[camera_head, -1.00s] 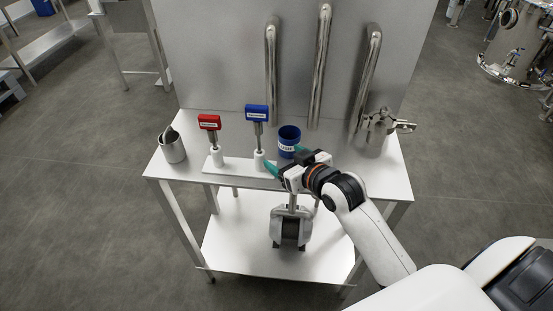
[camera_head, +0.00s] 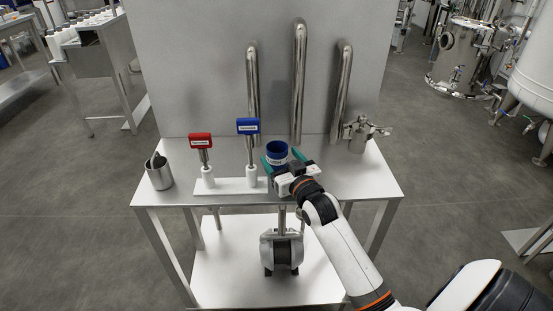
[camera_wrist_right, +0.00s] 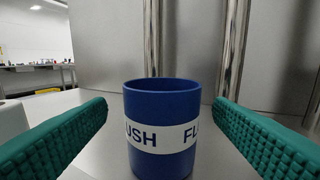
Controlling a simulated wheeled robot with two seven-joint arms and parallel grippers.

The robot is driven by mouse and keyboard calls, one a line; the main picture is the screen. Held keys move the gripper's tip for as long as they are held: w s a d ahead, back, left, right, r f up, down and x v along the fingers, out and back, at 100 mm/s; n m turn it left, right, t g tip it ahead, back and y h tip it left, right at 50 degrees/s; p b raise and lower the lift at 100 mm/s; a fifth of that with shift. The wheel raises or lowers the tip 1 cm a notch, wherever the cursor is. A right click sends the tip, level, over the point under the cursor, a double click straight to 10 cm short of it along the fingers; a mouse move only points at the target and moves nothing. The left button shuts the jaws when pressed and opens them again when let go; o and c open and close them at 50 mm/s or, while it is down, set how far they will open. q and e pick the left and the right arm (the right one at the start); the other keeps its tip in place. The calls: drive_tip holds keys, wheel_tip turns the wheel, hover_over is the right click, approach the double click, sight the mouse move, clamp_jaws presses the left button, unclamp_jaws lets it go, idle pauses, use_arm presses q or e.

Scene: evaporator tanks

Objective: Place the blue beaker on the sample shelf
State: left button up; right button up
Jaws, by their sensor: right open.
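The blue beaker (camera_head: 277,148) stands upright on the steel table's top (camera_head: 350,187). In the right wrist view the beaker (camera_wrist_right: 163,105) has a white lettered band and stands centred between green finger pads. My right gripper (camera_head: 281,162) is open, with one finger on each side of the beaker. In the wrist view a gap shows between each pad and the beaker. A lower shelf (camera_head: 225,270) shows under the tabletop. I cannot tell which surface is the sample shelf. My left gripper is not in view.
Left of the beaker, a white base (camera_head: 230,186) holds a red-handled tool (camera_head: 201,142) and a blue-handled tool (camera_head: 248,127). A metal cup (camera_head: 159,174) stands at the left, a steel fitting (camera_head: 360,138) at the right. Upright pipes (camera_head: 299,85) and a steel panel stand behind. The right front tabletop is clear.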

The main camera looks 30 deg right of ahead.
sight(273, 146)
drive_tip(key=w, duration=0.2)
drive_tip(key=w+d, duration=0.1)
drive_tip(key=w, duration=0.2)
drive_tip(key=shift+r, duration=0.1)
drive_tip(key=shift+c, duration=0.4)
drive_tip(key=c, duration=1.1)
drive_tip(key=shift+r, duration=0.15)
